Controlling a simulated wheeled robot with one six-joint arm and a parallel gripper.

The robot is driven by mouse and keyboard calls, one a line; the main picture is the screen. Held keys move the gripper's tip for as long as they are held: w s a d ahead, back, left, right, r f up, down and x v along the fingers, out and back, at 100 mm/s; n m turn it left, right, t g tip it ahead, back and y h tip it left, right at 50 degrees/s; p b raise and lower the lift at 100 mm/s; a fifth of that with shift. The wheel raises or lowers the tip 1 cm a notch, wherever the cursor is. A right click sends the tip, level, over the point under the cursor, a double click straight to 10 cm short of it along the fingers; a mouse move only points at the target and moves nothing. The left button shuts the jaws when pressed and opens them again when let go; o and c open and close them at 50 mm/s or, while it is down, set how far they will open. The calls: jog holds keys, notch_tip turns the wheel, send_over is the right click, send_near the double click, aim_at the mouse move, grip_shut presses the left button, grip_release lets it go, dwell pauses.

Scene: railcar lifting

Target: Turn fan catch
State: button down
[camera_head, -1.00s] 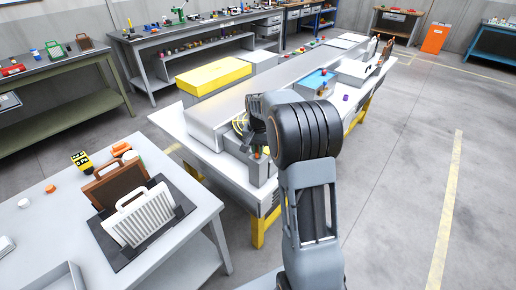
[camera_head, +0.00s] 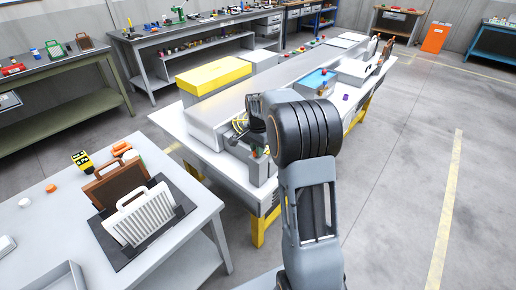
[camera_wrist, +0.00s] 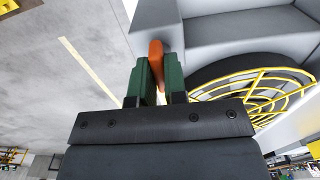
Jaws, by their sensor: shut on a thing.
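In the wrist view my gripper (camera_wrist: 156,82) has its two green fingers closed on an orange catch (camera_wrist: 156,56), which stands upright between them. The catch is beside a grey housing (camera_wrist: 230,30). A round fan with a yellow wire guard (camera_wrist: 255,92) lies to the right of the fingers, partly hidden by the gripper body. In the head view the yellow guard (camera_head: 238,125) shows on the end of the long grey unit on the white table, next to my gripper (camera_head: 258,150). The wrist hides most of the catch there.
A grey bench (camera_head: 60,225) at the lower left holds a brown panel (camera_head: 115,182) and a white finned panel (camera_head: 143,217) in a dark rack. A yellow box (camera_head: 213,75) stands on the white table behind the unit. The floor at right is clear.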

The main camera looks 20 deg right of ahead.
jog(key=shift+r, duration=0.1)
jog(key=c, duration=1.2)
grip_release()
jog(key=shift+o, duration=0.2)
notch_tip(320, 180, up, 14)
jog(key=shift+d, duration=0.1)
